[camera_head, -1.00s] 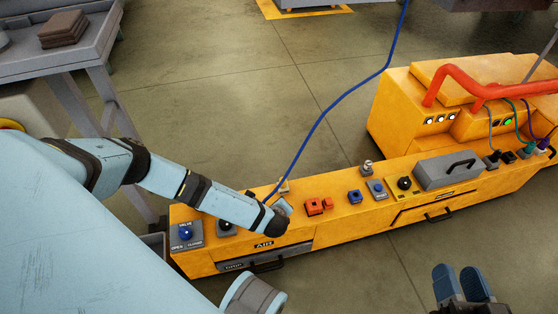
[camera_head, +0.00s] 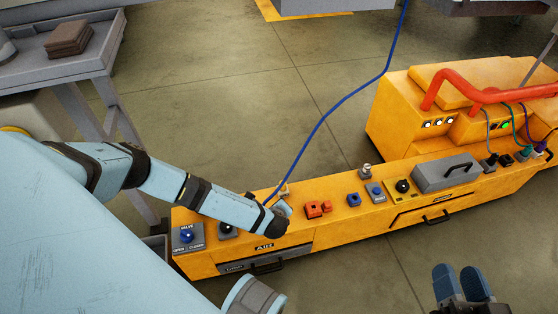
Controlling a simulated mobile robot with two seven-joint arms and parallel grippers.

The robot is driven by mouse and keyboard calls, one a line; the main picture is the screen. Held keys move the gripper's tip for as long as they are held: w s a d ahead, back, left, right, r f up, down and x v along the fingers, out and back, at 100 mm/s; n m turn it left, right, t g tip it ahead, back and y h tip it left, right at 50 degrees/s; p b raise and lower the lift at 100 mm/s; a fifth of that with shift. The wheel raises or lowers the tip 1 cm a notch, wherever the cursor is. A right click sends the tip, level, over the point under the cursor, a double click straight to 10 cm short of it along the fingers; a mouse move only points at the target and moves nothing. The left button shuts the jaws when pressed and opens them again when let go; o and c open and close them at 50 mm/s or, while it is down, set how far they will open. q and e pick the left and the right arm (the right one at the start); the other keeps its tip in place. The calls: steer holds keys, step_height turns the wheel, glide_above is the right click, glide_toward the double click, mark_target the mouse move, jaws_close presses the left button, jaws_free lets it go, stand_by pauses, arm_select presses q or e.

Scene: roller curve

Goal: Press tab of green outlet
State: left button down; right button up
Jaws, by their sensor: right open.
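A teal-green plug (camera_head: 526,151) with a green cable sits near the right end of the yellow console top, between dark sockets and a purple plug (camera_head: 540,148). The green outlet's tab is too small to make out. My right gripper (camera_head: 463,284) shows its two blue fingers at the bottom right, open, in front of the console and well apart from the plug. My left arm reaches over the console's left part. Its gripper (camera_head: 283,208) is mostly hidden behind the wrist, near the end of a blue cable, so I cannot tell its state.
The yellow console (camera_head: 345,233) carries an orange block (camera_head: 313,209), a blue knob (camera_head: 354,199), a black knob (camera_head: 403,186) and a grey handled box (camera_head: 447,171). A taller yellow cabinet (camera_head: 395,110) with a red pipe (camera_head: 470,93) stands behind. Open floor lies in front.

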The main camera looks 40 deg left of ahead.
arm_select(q)
steer(key=shift+r, duration=0.1)
step_height(320, 180, up, 5)
steer(key=p, duration=0.5)
steer(key=shift+p, duration=0.35)
steer(key=shift+d, duration=0.1)
stand_by(0.6)
